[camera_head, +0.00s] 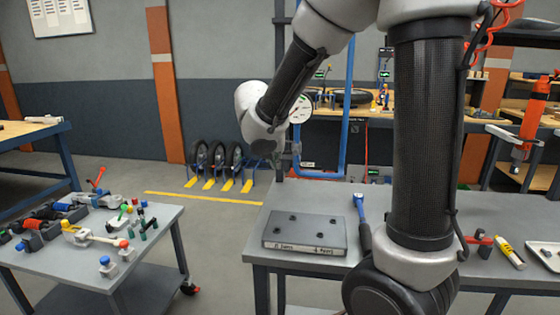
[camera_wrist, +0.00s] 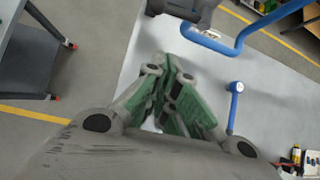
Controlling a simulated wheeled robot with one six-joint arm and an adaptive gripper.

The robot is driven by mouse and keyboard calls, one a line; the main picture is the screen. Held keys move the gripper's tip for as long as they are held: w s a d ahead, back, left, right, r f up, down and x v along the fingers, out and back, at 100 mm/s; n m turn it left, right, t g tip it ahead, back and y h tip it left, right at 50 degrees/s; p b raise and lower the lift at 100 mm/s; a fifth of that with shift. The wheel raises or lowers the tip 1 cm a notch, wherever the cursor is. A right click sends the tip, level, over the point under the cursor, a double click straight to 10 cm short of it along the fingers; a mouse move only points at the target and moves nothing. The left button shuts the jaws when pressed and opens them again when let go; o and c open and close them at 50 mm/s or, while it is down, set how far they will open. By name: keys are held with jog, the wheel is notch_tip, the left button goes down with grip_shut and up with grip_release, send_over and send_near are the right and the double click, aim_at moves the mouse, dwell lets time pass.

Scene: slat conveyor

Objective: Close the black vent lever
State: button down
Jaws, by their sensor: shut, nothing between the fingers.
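I cannot make out a black vent lever for certain in either view.
A cart (camera_head: 150,255) at left holds several valves and levers. Open floor separates cart and table.

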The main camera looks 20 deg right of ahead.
jog(key=x, duration=1)
jog(key=shift+w+r, duration=0.15)
jog(key=shift+r, duration=0.9)
jog(key=shift+w+r, duration=0.15)
jog(key=shift+r, duration=0.85)
